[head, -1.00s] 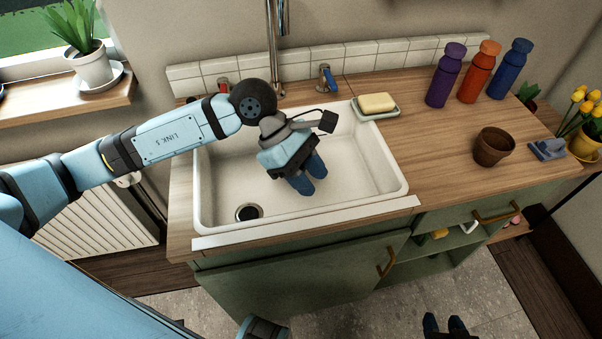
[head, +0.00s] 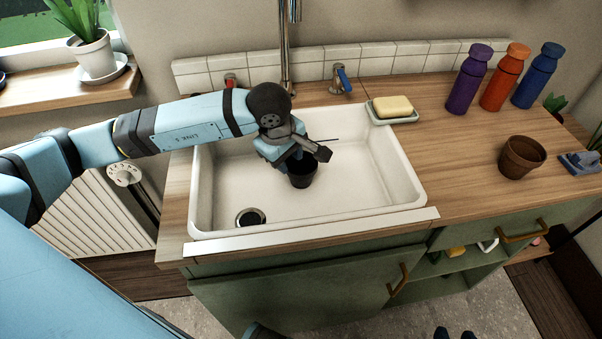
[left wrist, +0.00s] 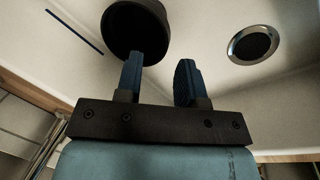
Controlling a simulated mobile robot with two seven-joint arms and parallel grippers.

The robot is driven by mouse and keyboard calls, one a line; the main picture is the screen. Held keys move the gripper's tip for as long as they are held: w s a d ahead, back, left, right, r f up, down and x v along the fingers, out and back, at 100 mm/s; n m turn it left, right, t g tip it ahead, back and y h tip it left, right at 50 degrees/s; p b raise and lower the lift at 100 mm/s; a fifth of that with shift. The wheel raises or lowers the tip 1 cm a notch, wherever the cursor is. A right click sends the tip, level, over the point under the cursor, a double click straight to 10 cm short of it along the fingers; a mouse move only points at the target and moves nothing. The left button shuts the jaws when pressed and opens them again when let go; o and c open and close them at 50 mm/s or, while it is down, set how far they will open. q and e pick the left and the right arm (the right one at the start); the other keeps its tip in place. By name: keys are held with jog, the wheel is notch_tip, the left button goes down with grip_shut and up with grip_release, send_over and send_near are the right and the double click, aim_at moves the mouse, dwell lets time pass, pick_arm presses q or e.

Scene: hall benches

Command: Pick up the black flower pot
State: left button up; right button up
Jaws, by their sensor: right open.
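The black flower pot (head: 303,173) stands in the white sink (head: 350,205), partly covered by my left gripper (head: 288,160). In the left wrist view the pot (left wrist: 135,22) is at the top, showing its dark round opening. My left gripper also shows there (left wrist: 159,66), with its two blue fingers spread apart. The left finger overlaps the pot's opening, and the right finger lies outside it; contact cannot be told. My right gripper (head: 454,334) shows only as two separated dark blue fingertips at the bottom edge, empty and away from the sink.
A drain (head: 250,217) lies at the sink's front left. A soap dish (head: 393,115) with yellow soap sits by the sink's back right corner. A brown pot (head: 521,157) and several bottles stand on the wooden counter (head: 455,165). The tap (head: 290,40) rises behind the sink.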

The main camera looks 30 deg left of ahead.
pick_arm(q)
jog(key=b+x, duration=0.1)
jog(key=x, duration=0.4)
jog(key=shift+s+f, duration=0.1)
jog(key=shift+s, duration=0.1)
grip_shut()
